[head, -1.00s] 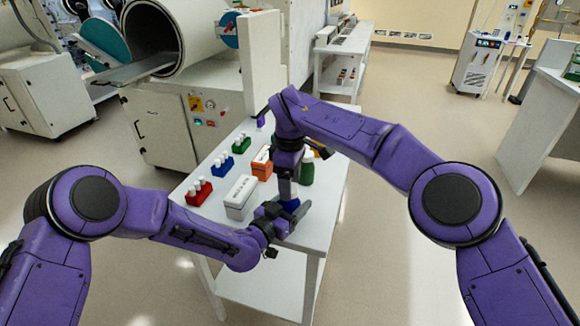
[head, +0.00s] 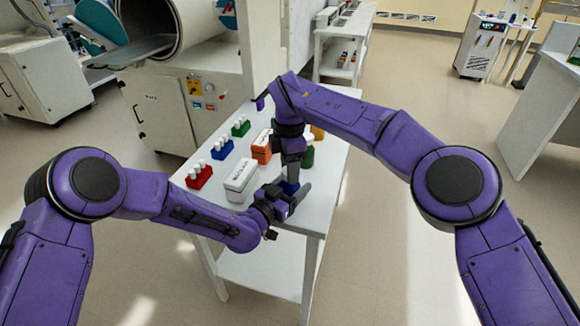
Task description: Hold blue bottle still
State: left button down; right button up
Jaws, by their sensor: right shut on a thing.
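The blue bottle (head: 289,187) stands near the front of the white table and is mostly hidden by my two grippers. Only a small blue patch of it shows. My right gripper (head: 292,176) points down from above and is shut on the bottle's top. My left gripper (head: 288,198) reaches in from the left, low at the bottle. One of its grey fingers shows on the bottle's right side. Whether its jaws are open or shut around the bottle cannot be made out.
A white box (head: 240,181) stands left of the grippers, with a red rack (head: 199,178), a blue rack (head: 222,150) and a green rack (head: 241,128) of white-capped vials. An orange box (head: 262,147) and a green bottle (head: 307,157) stand behind.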

pick_arm(q)
jog(key=shift+f, duration=0.1)
pick_arm(e)
jog(key=n, duration=0.9)
jog(key=shift+n, duration=0.3)
jog(key=n, duration=0.5)
jog(key=shift+a+n, duration=0.1)
jog(key=shift+n, duration=0.3)
jog(key=n, duration=0.9)
jog(key=shift+s, duration=0.1)
jog(key=n, duration=0.8)
jog(key=shift+s+r, duration=0.1)
jog(key=n, duration=0.3)
jog(key=shift+n, duration=0.4)
